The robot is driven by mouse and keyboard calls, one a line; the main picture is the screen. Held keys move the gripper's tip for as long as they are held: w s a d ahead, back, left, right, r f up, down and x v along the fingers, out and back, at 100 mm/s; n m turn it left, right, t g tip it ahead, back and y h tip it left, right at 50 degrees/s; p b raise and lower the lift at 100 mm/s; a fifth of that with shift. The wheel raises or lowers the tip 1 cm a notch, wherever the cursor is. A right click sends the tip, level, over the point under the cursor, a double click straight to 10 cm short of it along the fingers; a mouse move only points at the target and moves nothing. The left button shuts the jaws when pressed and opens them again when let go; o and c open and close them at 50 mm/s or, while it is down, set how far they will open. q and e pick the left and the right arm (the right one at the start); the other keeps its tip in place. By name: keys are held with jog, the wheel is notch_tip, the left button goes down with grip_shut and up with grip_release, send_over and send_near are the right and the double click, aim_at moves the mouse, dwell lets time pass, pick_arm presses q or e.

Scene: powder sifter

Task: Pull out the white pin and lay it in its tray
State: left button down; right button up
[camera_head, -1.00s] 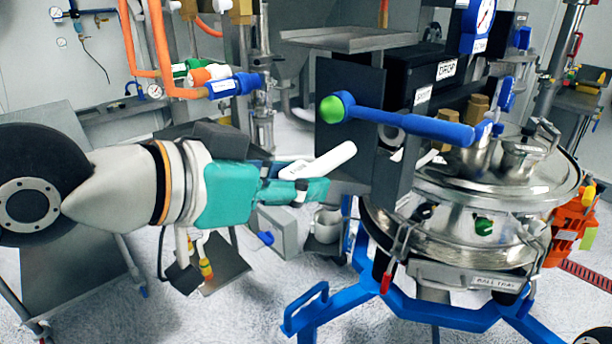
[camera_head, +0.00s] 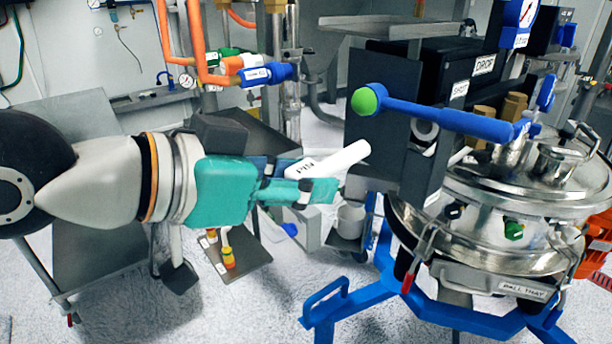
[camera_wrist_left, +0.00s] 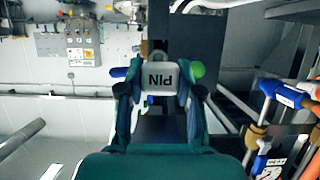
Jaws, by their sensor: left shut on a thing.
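My left gripper (camera_head: 325,180), with teal fingers, is shut on the white pin (camera_head: 345,158), a rod with a block marked PIN. The pin points right and slightly up. Its free end overlaps the dark panel (camera_head: 372,140) in the head view; I cannot tell if they touch. In the left wrist view the PIN block (camera_wrist_left: 160,78) sits between both fingers. A dark block with a pale ring around an opening (camera_head: 424,134) stands to the right. I cannot tell which tray is the pin's. My right gripper is not in view.
A blue lever with a green knob (camera_head: 366,101) reaches over the area right of the pin. The steel sifter (camera_head: 540,205) stands on a blue frame at right. A bare grey tray (camera_head: 385,28) is at the back. A low shelf (camera_head: 245,255) holds small yellow-orange items.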

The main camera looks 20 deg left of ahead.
pick_arm(q)
jog(key=s+a, duration=0.4)
jog(key=s, duration=0.1)
jog(key=shift+s+b, duration=0.2)
jog(key=shift+b, duration=0.1)
dwell(0.5)
notch_tip(320, 180, up, 18)
jog(key=p, duration=1.5)
jog(key=shift+p, duration=0.35)
dwell(0.7)
dwell(0.4)
jog(key=shift+w+d, duration=0.15)
jog(key=shift+w+d, duration=1.25)
jog(key=shift+w, duration=0.45)
jog(key=shift+w+d, duration=1.2)
jog(key=shift+w, duration=0.5)
jog(key=shift+w+d, duration=1.25)
jog(key=shift+w, duration=0.45)
jog(key=shift+f, duration=0.1)
